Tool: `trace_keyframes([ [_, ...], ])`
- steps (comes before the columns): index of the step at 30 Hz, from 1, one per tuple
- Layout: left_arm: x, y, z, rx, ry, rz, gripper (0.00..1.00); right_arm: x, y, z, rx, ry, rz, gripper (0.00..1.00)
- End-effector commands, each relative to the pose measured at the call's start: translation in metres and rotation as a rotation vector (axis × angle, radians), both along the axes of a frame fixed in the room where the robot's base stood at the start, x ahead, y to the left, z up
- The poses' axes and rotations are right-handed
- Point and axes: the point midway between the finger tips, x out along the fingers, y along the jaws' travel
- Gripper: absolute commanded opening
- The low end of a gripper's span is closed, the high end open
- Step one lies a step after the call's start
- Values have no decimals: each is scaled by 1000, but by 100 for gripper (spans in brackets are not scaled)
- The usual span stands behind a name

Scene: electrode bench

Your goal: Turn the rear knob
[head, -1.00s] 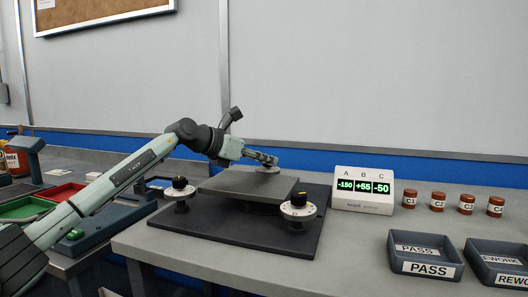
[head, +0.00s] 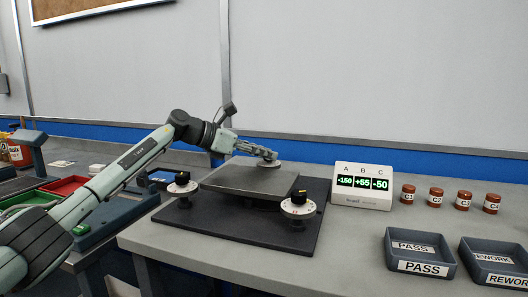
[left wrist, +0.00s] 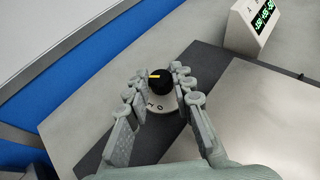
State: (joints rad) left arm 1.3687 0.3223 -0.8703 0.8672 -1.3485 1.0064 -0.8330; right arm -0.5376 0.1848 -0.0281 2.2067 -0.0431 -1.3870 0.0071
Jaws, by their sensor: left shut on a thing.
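The rear knob (left wrist: 160,81) is a black cap with a yellow mark on a pale numbered dial, seen in the left wrist view. In the head view only its pale dial (head: 265,163) shows, behind the grey plate (head: 240,181); my fingers hide the cap. My left gripper (head: 267,154) is at the knob, its fingers on either side of the cap, shut on it; it also shows in the left wrist view (left wrist: 159,82). The display (head: 363,186) reads A -150, B +55, C -50. My right gripper is out of view.
Two similar knobs stand at the plate's left corner (head: 182,184) and front right corner (head: 298,204). Several brown jars (head: 436,197) stand right of the display. A PASS tray (head: 420,254) and a REWORK tray (head: 494,262) lie at the right. The wall is close behind.

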Motion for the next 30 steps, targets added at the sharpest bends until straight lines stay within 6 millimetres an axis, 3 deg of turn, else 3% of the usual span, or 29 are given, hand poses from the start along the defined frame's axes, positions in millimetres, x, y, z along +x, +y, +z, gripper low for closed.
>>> trace_keyframes([
  [11, 0, 1, -1, 3, 1, -2, 0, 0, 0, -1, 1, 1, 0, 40],
  [12, 0, 1, -1, 2, 2, -2, 25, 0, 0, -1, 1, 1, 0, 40],
  [17, 0, 1, -1, 1, 2, -2, 44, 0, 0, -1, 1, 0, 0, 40],
  [26, 0, 2, 0, 1, 0, -2, 44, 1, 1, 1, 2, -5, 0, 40],
  [30, -5, 14, 5, 2, -1, -1, 44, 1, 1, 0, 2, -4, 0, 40],
])
